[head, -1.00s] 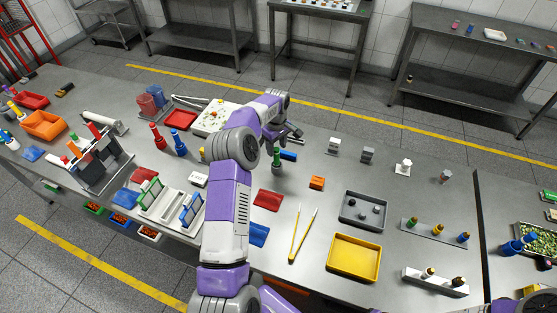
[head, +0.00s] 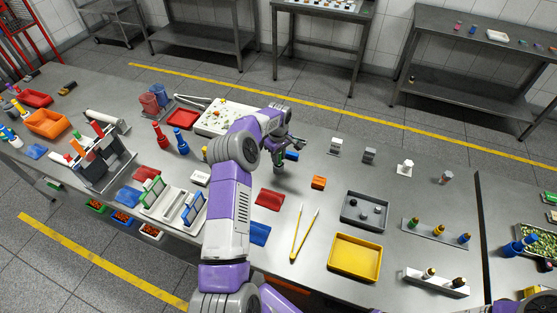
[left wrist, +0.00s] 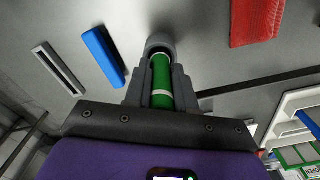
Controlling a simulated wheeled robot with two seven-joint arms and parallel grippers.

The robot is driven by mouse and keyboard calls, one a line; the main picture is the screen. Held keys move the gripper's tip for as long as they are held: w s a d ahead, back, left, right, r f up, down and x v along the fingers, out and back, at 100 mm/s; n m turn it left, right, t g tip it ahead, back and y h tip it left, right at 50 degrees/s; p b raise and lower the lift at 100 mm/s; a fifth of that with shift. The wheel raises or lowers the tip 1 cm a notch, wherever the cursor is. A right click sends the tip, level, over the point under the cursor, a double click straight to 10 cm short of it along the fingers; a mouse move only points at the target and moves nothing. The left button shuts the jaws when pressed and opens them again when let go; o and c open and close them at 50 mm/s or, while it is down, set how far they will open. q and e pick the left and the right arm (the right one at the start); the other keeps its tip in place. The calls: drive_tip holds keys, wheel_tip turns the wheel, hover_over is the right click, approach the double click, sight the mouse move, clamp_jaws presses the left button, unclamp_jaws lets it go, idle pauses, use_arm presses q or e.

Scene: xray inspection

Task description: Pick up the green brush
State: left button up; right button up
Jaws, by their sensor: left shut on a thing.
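The green brush (left wrist: 162,82) shows in the left wrist view as a green cylinder with pale bands, between the grey fingers of my left gripper (left wrist: 160,92). Its far end meets a dark grey round part. In the head view only a little of the green brush (head: 275,153) shows beneath my left gripper (head: 283,150), which hides most of it. The gripper is shut on the brush. I cannot tell whether the brush's lower end is clear of the table. My right gripper is not in view.
A blue block (head: 291,155) lies just right of the gripper. An orange block (head: 318,182) and a red cloth (head: 269,198) lie nearer the front.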

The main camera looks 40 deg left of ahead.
use_arm(q)
clamp_jaws()
wheel_tip(320, 180, up, 10)
drive_tip(key=shift+r, duration=0.1)
